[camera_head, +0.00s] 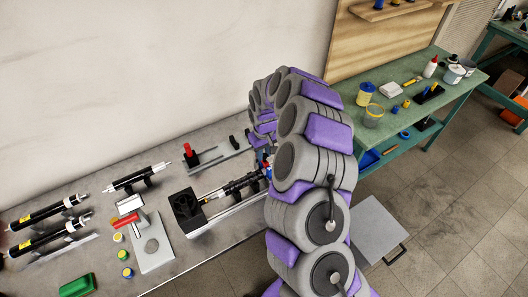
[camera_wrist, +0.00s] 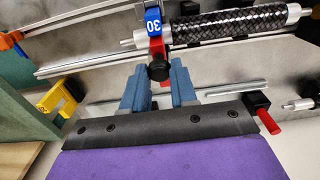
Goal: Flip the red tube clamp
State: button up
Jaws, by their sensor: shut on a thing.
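The red tube clamp (camera_wrist: 157,46) shows in the wrist view at the end of a black braided carbon tube (camera_wrist: 230,26). A blue tag marked 30 (camera_wrist: 153,20) sits above it, and a dark round knob (camera_wrist: 158,69) sits at its near end. My gripper (camera_wrist: 159,84) has its two blue fingers on either side of the knob and is shut on the clamp's knob end. The exact contact is hard to see. In the head view my arm hides most of the clamp and gripper; the tube (camera_head: 238,186) lies in its bench fixture.
A black fan-like box (camera_head: 186,207) stands at the tube's left end. A red-handled press (camera_head: 132,222), black cylinders (camera_head: 50,212) and a green block (camera_head: 77,286) are on the grey bench. A green workbench (camera_head: 440,85) with bottles stands to the right.

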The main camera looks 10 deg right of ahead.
grip_shut()
jog(key=shift+s+d, duration=0.1)
jog(key=shift+s, duration=0.05)
jog(key=shift+s+d+f+t, duration=0.1)
jog(key=shift+s+f+t, duration=0.25)
jog(key=shift+t, duration=0.35)
jog(key=shift+s+f+t+y+b, duration=0.15)
jog(key=shift+f+t+y+b, duration=0.1)
jog(key=shift+t+y+b, duration=0.2)
jog(key=o, duration=0.9)
grip_release()
jog(key=shift+r, duration=0.1)
